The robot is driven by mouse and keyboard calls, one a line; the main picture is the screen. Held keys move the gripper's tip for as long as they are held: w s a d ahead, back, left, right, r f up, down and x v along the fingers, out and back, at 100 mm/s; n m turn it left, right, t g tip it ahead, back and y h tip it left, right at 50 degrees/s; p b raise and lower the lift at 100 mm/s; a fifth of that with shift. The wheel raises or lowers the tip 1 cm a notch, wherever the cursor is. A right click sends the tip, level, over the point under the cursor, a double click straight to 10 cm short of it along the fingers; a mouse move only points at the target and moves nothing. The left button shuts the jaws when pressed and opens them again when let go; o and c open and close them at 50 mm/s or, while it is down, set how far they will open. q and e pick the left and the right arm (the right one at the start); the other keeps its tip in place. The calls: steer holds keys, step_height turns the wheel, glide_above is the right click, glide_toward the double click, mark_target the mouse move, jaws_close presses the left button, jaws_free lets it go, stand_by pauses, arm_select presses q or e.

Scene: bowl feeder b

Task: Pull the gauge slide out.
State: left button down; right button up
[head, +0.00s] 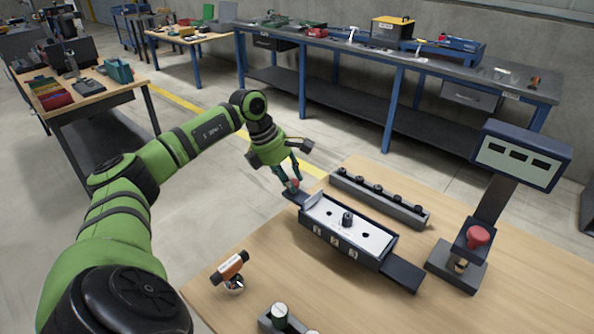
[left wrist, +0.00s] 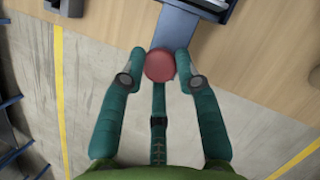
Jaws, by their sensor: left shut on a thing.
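The gauge fixture (head: 345,233) is a dark box with a pale top plate, two dark holes, a black knob and numbered windows in front. The gauge slide is a dark flat bar whose left end (head: 290,196) sticks out of the fixture and carries a red knob (head: 295,184). In the left wrist view, the red knob (left wrist: 159,65) sits at the end of the blue-grey slide bar (left wrist: 178,27). My left gripper (head: 291,181) is shut on the red knob, with its teal fingers either side. A dark flat plate (head: 403,273) shows at the fixture's right end. My right gripper is out of view.
A rail with several black pegs (head: 380,197) lies behind the fixture. A display stand with a red button (head: 478,236) stands right. An orange-and-black tool (head: 230,268) lies front left. The floor left of the table edge is clear.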

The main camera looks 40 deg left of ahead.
arm_select(q)
steer(key=shift+a, duration=0.3)
steer(key=c, duration=1.1)
jaws_free()
steer(key=shift+o, duration=1)
steer(key=shift+s+a+f, duration=0.1)
steer(key=shift+r, duration=0.2)
steer(key=v, duration=1.1)
steer(key=shift+r, duration=0.25)
steer(key=shift+s+a, duration=0.1)
steer(key=shift+a, duration=0.05)
